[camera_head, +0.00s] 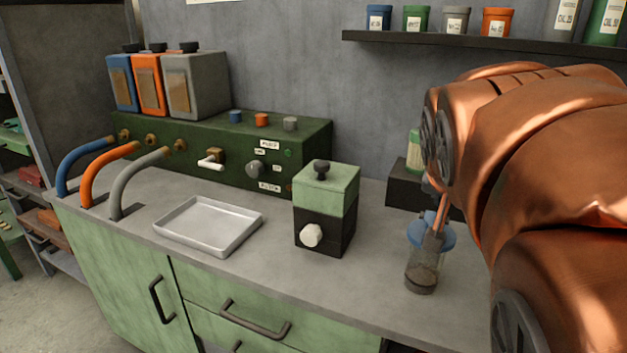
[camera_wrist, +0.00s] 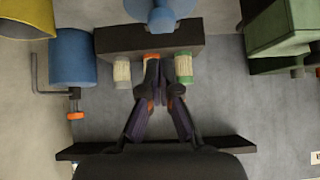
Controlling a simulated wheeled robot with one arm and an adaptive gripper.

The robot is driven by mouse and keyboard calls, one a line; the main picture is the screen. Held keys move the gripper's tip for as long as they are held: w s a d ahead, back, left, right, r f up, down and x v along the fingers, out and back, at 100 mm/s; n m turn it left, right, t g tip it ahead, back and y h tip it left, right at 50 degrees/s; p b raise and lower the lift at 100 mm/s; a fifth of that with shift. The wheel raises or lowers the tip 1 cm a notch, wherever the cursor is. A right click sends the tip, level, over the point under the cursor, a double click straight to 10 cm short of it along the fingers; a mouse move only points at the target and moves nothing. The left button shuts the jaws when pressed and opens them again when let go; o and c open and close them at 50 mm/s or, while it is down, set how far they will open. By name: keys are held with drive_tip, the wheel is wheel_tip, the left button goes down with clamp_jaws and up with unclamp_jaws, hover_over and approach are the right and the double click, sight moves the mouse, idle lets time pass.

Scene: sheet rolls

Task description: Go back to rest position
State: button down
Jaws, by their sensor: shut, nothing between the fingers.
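My gripper (camera_wrist: 161,82) is shut and empty, its dark fingertips together in the middle of the wrist view. Beyond the tips is a dark block (camera_wrist: 120,40) with small vials along its edge, one of them green-topped (camera_wrist: 184,68). I cannot tell whether the tips touch anything. In the head view my copper-coloured arm fills the right side, and its end reaches down by a clear jar (camera_head: 422,272) with a blue top (camera_head: 430,232). The gripper is hard to make out there.
The grey counter (camera_head: 180,190) carries a metal tray (camera_head: 207,226), a green and black box (camera_head: 325,208) and a long green panel unit (camera_head: 290,135) with hoses. A shelf (camera_head: 480,42) of small pots hangs above. A blue cylinder (camera_wrist: 72,57) shows in the wrist view.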

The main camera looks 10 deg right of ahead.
wheel_tip(320, 180, up, 6)
drive_tip(key=f, duration=0.1)
drive_tip(key=s+a+f+n+g+y, duration=0.2)
drive_tip(key=s+a+f, duration=0.2)
drive_tip(key=f, duration=0.5)
drive_tip(key=s+a+f+n+g+y, duration=0.2)
drive_tip(key=s+a+f+g, duration=0.1)
drive_tip(key=f, duration=0.6)
drive_tip(key=s+a+f+n+g+y, duration=0.1)
drive_tip(key=s+a+f+n+g, duration=0.2)
drive_tip(key=s+f, duration=0.35)
drive_tip(key=s+a+f+n+g, duration=0.1)
drive_tip(key=s+a+f+g, duration=0.1)
drive_tip(key=s+a+f, duration=0.45)
wheel_tip(320, 180, up, 22)
drive_tip(key=s+d+p, duration=0.1)
drive_tip(key=d+p, duration=0.1)
drive_tip(key=p, duration=1.7)
drive_tip(key=shift+s+d+f+t, duration=0.2)
drive_tip(key=shift+s+t, duration=0.05)
drive_tip(key=shift+t, duration=0.15)
